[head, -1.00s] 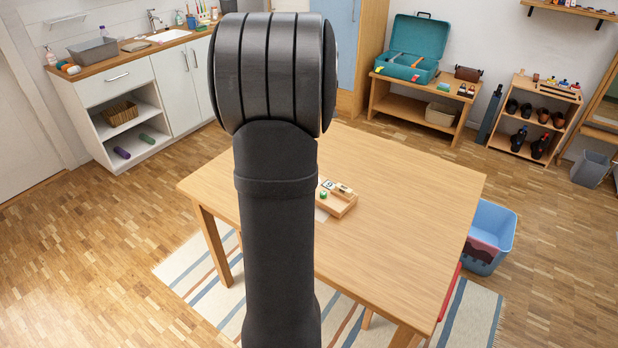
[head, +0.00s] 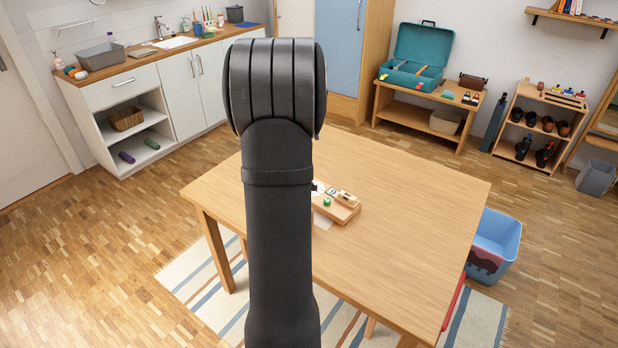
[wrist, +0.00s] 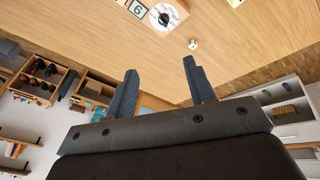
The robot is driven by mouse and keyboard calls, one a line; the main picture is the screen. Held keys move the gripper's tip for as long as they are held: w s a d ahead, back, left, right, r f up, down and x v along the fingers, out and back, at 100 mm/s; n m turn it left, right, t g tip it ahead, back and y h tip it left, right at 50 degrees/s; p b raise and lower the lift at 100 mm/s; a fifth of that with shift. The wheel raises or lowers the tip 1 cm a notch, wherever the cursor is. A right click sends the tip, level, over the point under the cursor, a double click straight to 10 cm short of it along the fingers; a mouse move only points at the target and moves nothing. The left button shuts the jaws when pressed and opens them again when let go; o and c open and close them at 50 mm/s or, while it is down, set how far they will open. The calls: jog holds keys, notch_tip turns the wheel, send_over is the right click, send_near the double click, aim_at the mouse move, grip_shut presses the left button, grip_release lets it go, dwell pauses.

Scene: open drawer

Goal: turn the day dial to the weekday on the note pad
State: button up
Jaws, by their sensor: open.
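The day dial (wrist: 164,17), a white disc with a dark knob, lies on the table at the top of the wrist view. I cannot read its letters or setting. A white card with a black 6 (wrist: 138,9) is beside it. My gripper (wrist: 160,68) is open and empty, its two dark fingers apart, not touching the dial. In the head view my arm hides the gripper and part of the wooden stand (head: 345,210). A pale sheet (head: 322,220) shows beside the stand; I cannot tell whether it is the note pad, and no weekday is legible.
A small whitish round object (wrist: 193,44) lies on the table near the dial. A green piece (head: 327,202) is on the stand. The right part of the wooden table (head: 420,215) is clear. A blue bin (head: 500,235) stands on the floor beyond its right edge.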

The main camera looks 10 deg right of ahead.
jog(key=w+a+f+m+g+h, duration=0.15)
jog(key=w+f+m, duration=0.35)
jog(key=f+m, duration=0.6)
jog(key=w+d+f, duration=0.1)
jog(key=f, duration=0.3)
jog(key=w+d+f+m, duration=0.1)
jog(key=d+f, duration=0.1)
jog(key=f, duration=0.3)
jog(key=w+d+f+m, duration=0.1)
jog(key=d+f, duration=0.1)
jog(key=f, duration=0.2)
jog(key=shift+w+f, duration=0.2)
jog(key=shift+f, duration=0.2)
jog(key=c, duration=1)
jog(key=shift+o, duration=0.2)
jog(key=shift+t, duration=0.25)
